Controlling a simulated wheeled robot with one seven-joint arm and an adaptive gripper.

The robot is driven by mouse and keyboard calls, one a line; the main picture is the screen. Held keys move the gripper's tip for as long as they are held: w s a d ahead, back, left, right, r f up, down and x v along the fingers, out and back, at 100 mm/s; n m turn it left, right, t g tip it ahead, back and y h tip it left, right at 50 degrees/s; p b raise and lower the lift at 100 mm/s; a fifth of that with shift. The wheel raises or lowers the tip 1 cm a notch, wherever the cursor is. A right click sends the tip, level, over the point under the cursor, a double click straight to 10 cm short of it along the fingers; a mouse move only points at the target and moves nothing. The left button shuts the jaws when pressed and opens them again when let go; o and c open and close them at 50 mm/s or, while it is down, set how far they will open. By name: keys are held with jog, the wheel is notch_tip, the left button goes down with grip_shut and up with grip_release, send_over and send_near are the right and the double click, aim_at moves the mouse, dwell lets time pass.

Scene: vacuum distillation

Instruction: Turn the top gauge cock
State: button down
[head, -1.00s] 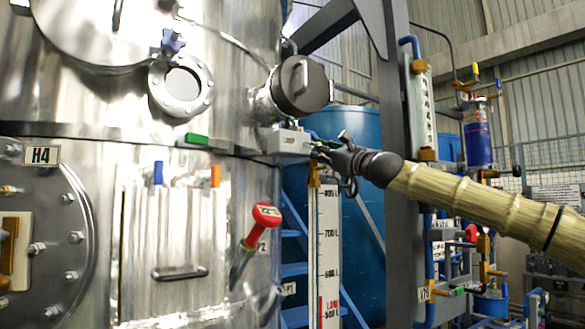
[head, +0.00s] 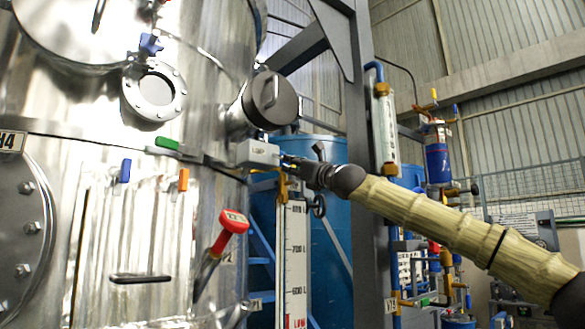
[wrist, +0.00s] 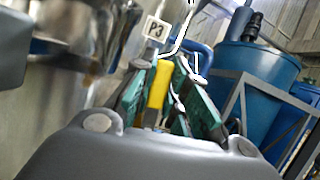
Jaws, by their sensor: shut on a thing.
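The gauge (head: 293,262) is an upright strip with a printed scale, in front of a blue tank in the head view. Brass-coloured fittings (head: 283,189) sit at its top. My gripper (head: 287,163) reaches in from the right at that height, beside a pale grey box on the vessel. In the wrist view, the green-padded fingers of my gripper (wrist: 163,88) stand on both sides of a yellow handle (wrist: 158,84), which I take to be the top gauge cock's, and are shut on it. In the head view the gripper mostly hides the handle.
A steel vessel (head: 60,165) fills the left, with a red-handled lever (head: 233,221) and a capped side port (head: 270,98). A grey post (head: 360,200) stands behind my arm. A P3 tag (wrist: 157,29) and blue tanks (wrist: 235,75) show in the wrist view.

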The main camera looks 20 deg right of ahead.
jog(key=c, duration=1.4)
grip_release()
jog(key=shift+d, duration=0.1)
jog(key=shift+v, duration=6)
